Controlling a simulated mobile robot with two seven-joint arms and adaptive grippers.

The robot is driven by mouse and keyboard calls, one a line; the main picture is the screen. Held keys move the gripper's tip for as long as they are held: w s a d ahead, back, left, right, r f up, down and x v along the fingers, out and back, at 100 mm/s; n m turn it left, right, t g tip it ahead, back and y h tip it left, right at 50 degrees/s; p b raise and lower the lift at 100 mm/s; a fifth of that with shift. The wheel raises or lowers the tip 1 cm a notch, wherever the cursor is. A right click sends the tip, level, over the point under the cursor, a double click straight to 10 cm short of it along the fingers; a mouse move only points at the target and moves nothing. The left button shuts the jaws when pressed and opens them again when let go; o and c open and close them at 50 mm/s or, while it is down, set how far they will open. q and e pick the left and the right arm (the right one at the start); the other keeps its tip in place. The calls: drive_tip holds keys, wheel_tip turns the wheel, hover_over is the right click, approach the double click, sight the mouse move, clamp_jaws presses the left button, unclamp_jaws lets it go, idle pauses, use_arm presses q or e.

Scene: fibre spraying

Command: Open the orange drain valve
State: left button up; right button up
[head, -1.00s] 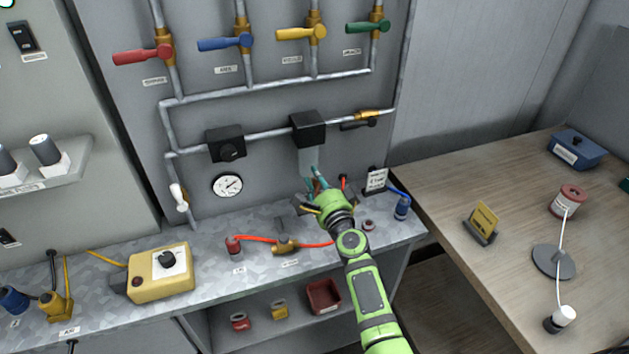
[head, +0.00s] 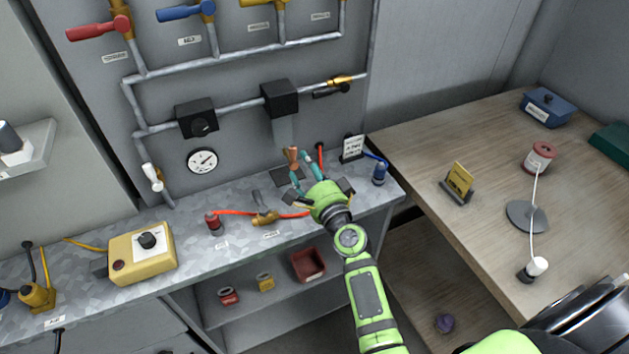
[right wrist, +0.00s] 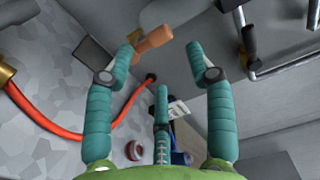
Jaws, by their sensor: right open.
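The orange drain valve shows as an orange-brown handle (head: 291,155) above a dark plate at the back of the metal bench, below the black box on the panel. My right gripper (head: 303,170) is open in front of it, teal fingers spread and pointing toward it. In the right wrist view, the handle (right wrist: 153,40) lies across the gap between the tips of my open right gripper (right wrist: 162,55), nearer the left finger. Whether a finger touches it is not clear. Part of the valve body is hidden. My left gripper is out of view.
An orange hose (head: 290,214) with a brass valve (head: 264,216) runs along the bench left of the gripper. A yellow control box (head: 143,253) is at left. A wooden table (head: 420,160) is at right.

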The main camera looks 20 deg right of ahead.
drive_tip(key=shift+s+d, duration=0.1)
drive_tip(key=shift+s, duration=2.2)
